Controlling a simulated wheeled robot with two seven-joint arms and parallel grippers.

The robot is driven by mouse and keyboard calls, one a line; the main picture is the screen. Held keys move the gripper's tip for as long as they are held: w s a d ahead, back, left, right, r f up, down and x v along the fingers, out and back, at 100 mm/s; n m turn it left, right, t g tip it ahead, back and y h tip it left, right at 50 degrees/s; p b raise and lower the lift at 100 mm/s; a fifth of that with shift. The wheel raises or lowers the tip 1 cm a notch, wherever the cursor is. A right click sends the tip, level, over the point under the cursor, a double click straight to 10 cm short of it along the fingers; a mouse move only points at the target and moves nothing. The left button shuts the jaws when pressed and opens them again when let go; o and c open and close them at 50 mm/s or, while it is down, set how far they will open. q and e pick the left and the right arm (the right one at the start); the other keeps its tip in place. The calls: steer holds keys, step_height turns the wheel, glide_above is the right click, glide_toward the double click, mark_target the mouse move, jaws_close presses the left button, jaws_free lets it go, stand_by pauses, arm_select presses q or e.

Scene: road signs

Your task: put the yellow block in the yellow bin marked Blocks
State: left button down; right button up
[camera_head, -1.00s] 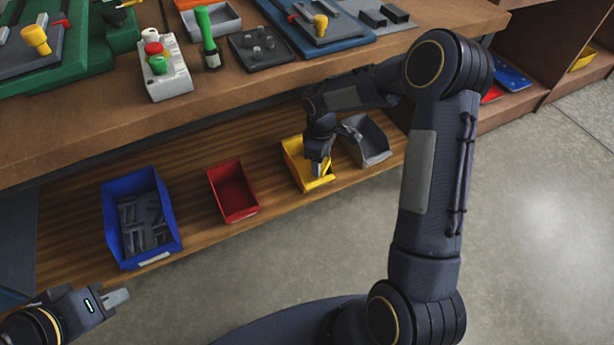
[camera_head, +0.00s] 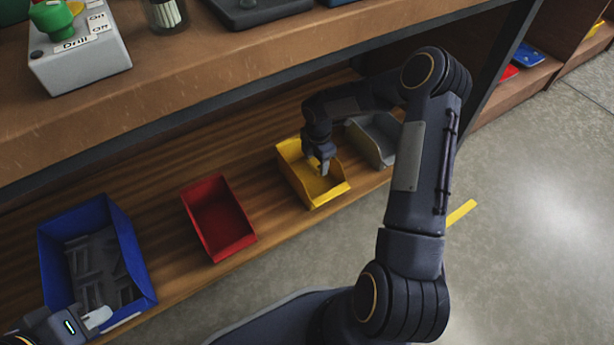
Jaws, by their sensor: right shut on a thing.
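The yellow bin (camera_head: 330,196) stands on the lower wooden shelf, between a red bin and a grey bin. My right gripper (camera_head: 322,168) points down into its open top, near the back. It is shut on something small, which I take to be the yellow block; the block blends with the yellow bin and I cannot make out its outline. No Blocks label is readable on the bin. My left gripper (camera_head: 97,318) is at the lower left, in front of the blue bin, and its finger opening cannot be made out.
The red bin (camera_head: 218,218) is empty. The blue bin (camera_head: 140,262) holds several grey parts. The grey bin (camera_head: 374,140) is right of the yellow one. The workbench top (camera_head: 270,55) overhangs the shelf. Grey floor (camera_head: 540,240) with a yellow strip (camera_head: 461,213) lies to the right.

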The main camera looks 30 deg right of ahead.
mark_target(316, 186)
step_height(316, 186, down, 9)
steer(key=b, duration=0.4)
steer(key=shift+f, duration=0.15)
steer(key=shift+f, duration=0.15)
steer(key=o, duration=1.1)
steer(key=shift+c, duration=0.2)
step_height(316, 186, up, 12)
steer(key=p, duration=0.5)
